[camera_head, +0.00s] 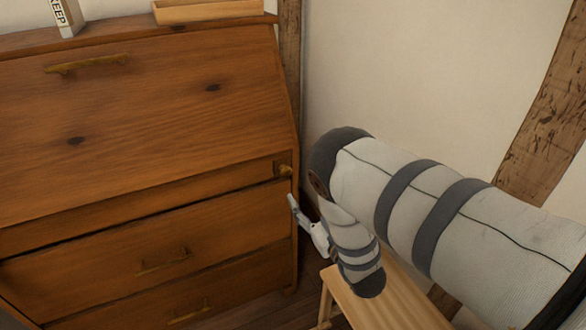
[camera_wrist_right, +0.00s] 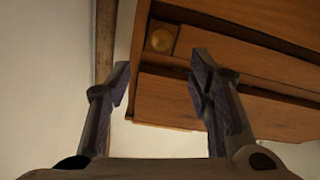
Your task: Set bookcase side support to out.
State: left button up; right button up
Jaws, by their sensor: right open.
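The wooden bookcase (camera_head: 140,120) has a closed slanted front with a brass handle. Its side support (camera_head: 282,168) is a small block with a round brass knob at the upper right, beside a narrow rail. The block looks about flush with the front. In the right wrist view the support's knob (camera_wrist_right: 162,39) lies beyond and between my fingertips. My left gripper is out of view.
Drawers with brass handles (camera_head: 163,262) fill the bookcase's lower part. A wooden tray (camera_head: 205,12) and a lettered block (camera_head: 66,16) stand on top. A light wooden stool or bench (camera_head: 385,300) stands under my right arm. Wall and timber posts are close on the right.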

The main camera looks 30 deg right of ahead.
aim_at(287, 173)
jog(key=w, duration=0.5)
jog(key=w+b, duration=0.1)
jog(key=w, duration=0.4)
jog(key=shift+w+d+f+b, duration=0.15)
jog(key=shift+w+b, duration=0.05)
jog(key=shift+b, duration=0.1)
jog(key=shift+w, duration=0.3)
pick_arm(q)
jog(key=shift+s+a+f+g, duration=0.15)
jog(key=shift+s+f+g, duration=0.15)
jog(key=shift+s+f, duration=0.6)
pick_arm(e)
jog(key=shift+c, duration=0.6)
grip_shut()
